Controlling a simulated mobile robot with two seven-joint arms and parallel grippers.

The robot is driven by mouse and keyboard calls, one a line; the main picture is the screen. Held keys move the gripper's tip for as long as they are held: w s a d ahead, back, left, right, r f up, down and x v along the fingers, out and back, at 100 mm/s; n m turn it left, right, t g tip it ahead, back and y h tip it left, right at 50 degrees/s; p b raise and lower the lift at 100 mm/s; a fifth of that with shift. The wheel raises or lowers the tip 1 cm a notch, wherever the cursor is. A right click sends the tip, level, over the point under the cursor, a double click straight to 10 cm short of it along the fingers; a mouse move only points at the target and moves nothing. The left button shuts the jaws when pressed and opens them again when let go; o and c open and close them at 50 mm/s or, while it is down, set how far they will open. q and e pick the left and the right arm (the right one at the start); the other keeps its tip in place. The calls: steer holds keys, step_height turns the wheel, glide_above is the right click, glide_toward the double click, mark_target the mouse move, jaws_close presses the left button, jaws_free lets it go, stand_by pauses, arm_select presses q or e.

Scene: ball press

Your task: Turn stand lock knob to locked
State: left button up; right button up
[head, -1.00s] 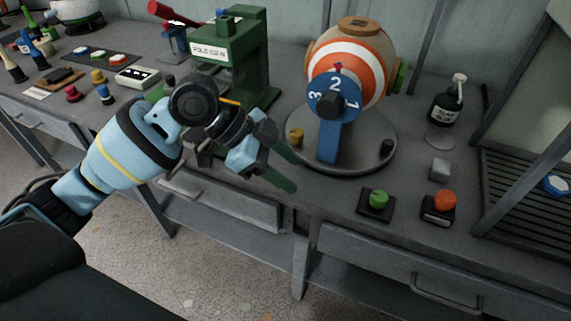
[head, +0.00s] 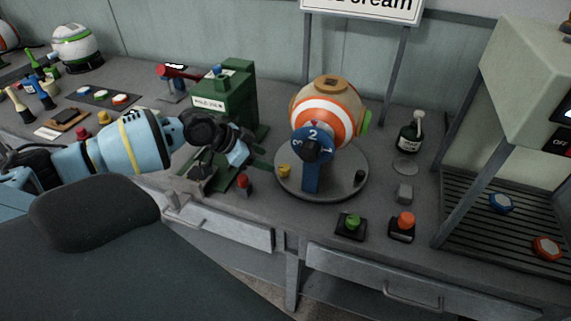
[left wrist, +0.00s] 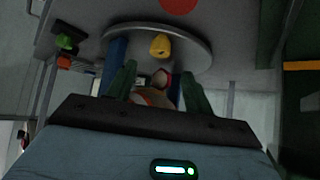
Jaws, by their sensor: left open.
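A ball with orange and white stripes (head: 325,118) sits on a stand with a round grey base (head: 335,190) and a blue numbered dial (head: 312,148). A small yellow knob (head: 284,171) is on the left side of this base; I take it for the stand lock knob. It also shows in the left wrist view (left wrist: 160,46), just beyond the fingertips. I cannot read its lock position. My left gripper (head: 250,165) is open, just left of the yellow knob. In the left wrist view its green fingers (left wrist: 158,76) are apart with the knob between their directions, untouched.
A green press (head: 228,100) stands behind my left gripper. A red-capped post (head: 243,183) is close below it. Green (head: 352,222) and orange (head: 404,221) buttons sit at the table front. A dark knob (head: 360,176) is on the base's right; a dark bottle (head: 410,135) stands beyond.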

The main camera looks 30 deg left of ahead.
mark_target(283, 167)
arm_select(q)
steer(key=x, duration=0.7)
steer(key=shift+w+d+f, duration=0.1)
steer(key=shift+w+f, duration=0.05)
steer(key=shift+w, duration=0.05)
arm_select(e)
steer(key=shift+w+r, duration=0.1)
steer(key=shift+w, duration=0.2)
